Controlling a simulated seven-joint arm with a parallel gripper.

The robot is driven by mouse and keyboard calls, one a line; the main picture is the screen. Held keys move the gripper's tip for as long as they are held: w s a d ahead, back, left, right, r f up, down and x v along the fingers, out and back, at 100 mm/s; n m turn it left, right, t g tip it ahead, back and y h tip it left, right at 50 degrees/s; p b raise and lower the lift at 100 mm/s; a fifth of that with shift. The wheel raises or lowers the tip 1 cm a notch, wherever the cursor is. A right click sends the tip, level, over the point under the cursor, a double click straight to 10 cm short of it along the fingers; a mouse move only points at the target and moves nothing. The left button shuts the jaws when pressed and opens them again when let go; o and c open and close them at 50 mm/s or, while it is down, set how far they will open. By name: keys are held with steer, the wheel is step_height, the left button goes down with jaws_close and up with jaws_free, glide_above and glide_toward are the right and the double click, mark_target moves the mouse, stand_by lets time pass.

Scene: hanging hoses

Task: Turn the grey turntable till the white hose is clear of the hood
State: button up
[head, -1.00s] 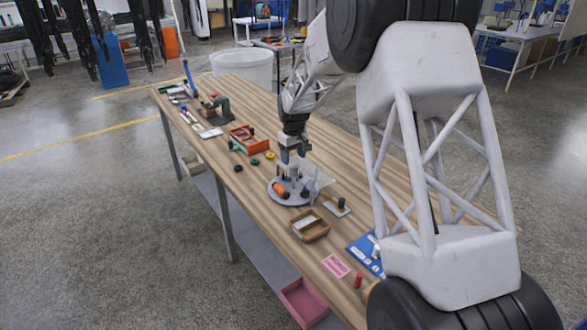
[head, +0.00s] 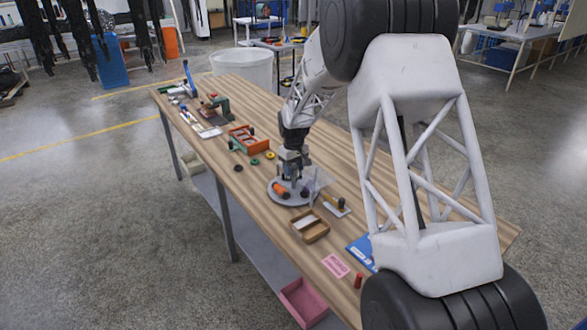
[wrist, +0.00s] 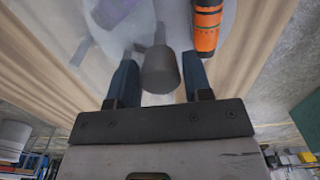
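The grey turntable (head: 291,203) is a round disc on the wooden table. It carries an orange and black cylinder (head: 281,188), which also shows in the wrist view (wrist: 207,28), and small upright parts. A clear panel (head: 319,181), perhaps the hood, stands at its right side. I cannot pick out the white hose. My gripper (head: 293,172) points down over the turntable. In the wrist view its two blue fingers (wrist: 160,80) are apart, on either side of a grey post (wrist: 161,72). Gaps show between the post and the fingers.
A wooden tray (head: 310,226) stands in front of the turntable, and a small brush-like tool (head: 337,205) lies to its right. An orange rack (head: 243,139) and small rings (head: 255,161) lie to the left. A pink card (head: 335,265) lies near the front edge.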

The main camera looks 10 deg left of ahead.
jaws_close()
steer(key=shift+n, duration=12.2)
